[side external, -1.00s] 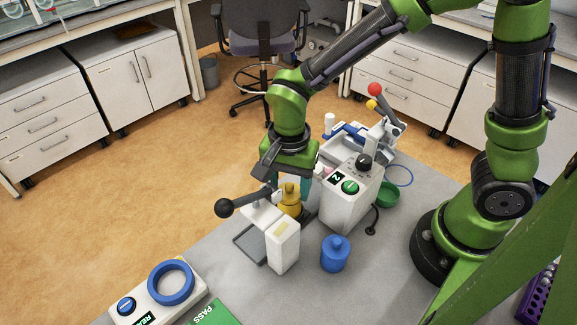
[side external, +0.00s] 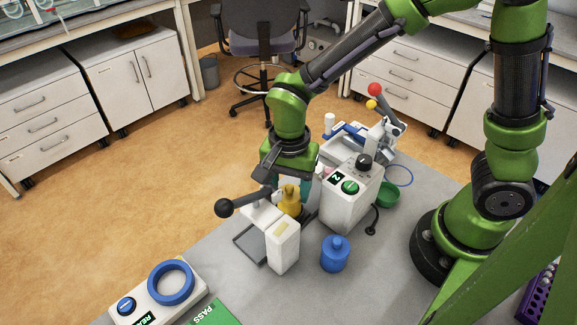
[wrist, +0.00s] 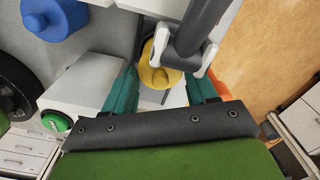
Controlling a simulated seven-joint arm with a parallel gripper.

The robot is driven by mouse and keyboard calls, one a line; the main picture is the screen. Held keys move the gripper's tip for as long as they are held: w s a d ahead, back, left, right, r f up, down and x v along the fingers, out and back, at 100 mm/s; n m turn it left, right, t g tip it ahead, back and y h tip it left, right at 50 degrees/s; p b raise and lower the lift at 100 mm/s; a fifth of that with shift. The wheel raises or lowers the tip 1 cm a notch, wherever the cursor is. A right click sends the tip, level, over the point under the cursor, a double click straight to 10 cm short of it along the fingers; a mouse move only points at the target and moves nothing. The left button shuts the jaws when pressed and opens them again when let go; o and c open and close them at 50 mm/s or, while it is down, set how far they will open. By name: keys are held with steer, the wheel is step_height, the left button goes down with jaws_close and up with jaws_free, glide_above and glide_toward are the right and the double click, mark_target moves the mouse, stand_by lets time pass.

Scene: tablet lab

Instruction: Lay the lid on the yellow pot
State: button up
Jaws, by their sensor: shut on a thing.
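A yellow knobbed lid (side external: 290,193) is between the teal fingers of my gripper (side external: 297,190), behind the white lever press. My gripper is shut on this lid. In the wrist view the round yellow top (wrist: 152,72) shows between the two fingers (wrist: 160,82), partly covered by the dark lever. The yellow pot's body is not clearly distinguishable below the lid, and the press hides the lower part. I cannot tell whether lid and pot touch.
The white press (side external: 283,245) with its black-knobbed lever (side external: 224,208) stands close in front. A white control box (side external: 348,202) is close on the right. A blue knobbed pot (side external: 335,255) stands on the grey bench, with a green bowl (side external: 388,195) farther back.

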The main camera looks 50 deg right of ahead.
stand_by(0.4)
steer(key=o, duration=1.3)
steer(key=shift+o, duration=0.2)
steer(key=shift+r, duration=4.25)
steer(key=shift+n, duration=0.6)
steer(key=shift+s+f+n, duration=0.2)
steer(key=shift+f+n, duration=0.05)
steer(key=shift+n, duration=0.45)
steer(key=s+d+r+n+t+y, duration=0.2)
steer(key=s+d+r+n+t, duration=0.4)
steer(key=d+r, duration=0.3)
steer(key=d+t, duration=0.1)
steer(key=d, duration=0.2)
steer(key=shift+s+d, duration=0.2)
